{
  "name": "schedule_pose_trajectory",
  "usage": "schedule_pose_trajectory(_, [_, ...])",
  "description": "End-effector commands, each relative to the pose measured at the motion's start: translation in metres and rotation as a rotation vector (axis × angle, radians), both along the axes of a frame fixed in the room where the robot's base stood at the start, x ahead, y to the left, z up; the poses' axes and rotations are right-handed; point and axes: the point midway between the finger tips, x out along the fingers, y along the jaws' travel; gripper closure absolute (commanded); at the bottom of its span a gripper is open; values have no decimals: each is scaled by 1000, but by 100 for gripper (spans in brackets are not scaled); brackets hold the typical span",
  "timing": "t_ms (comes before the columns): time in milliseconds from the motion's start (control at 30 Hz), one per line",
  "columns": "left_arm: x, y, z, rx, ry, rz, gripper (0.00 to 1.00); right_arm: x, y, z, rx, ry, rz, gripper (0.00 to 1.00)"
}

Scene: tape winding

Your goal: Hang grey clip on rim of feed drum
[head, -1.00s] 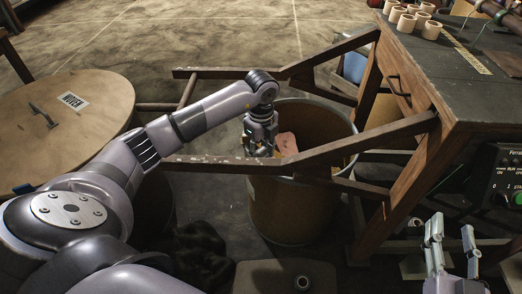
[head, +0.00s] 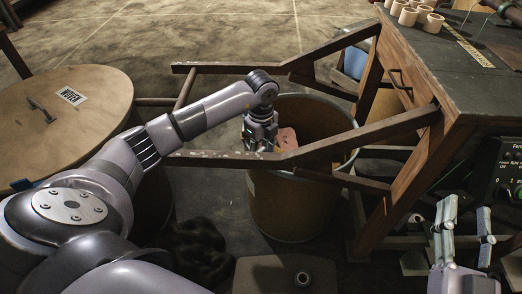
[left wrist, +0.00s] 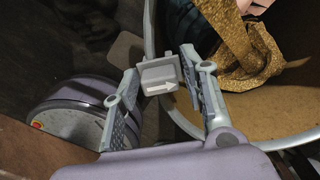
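The feed drum (head: 290,205) is a tall brown open drum standing on the floor beside the workbench. Its pale rim (left wrist: 152,30) runs through the left wrist view. My left gripper (head: 261,148) reaches down at the drum's left side. My right gripper (head: 465,222) is at the lower right, fingers apart and empty.
A wooden bar frame (head: 230,158) extends from the workbench (head: 440,75) across the drum. A round lidded drum (head: 75,120) stands at left. A pink piece (head: 287,140) shows inside the feed drum; gold glittery material (left wrist: 250,55) shows there in the left wrist view.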

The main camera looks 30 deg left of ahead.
Motion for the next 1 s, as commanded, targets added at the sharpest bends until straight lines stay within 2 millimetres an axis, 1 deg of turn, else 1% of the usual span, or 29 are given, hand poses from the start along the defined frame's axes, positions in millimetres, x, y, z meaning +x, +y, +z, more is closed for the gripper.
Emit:
schedule_pose_trajectory(33, [0,0,0,0,0,0,54,0,0,0,0,0,0,60])
schedule_pose_trajectory(233, [0,0,0,0,0,0,41,0,0,0,0,0,0,60])
schedule_pose_trajectory(500, [0,0,0,0,0,0,41,0,0,0,0,1,0,60])
schedule_pose_trajectory(600, [0,0,5,0,-1,0,41,0,0,0,0,1,0,60])
schedule_pose_trajectory(667, [1,0,11,1,-2,1,41,0,0,0,0,1,0,60])
schedule_pose_trajectory(767, [1,1,28,0,-4,0,41,0,0,0,0,1,0,60])
schedule_pose_trajectory(1000, [2,0,80,0,-5,0,41,0,0,0,0,1,0,60])
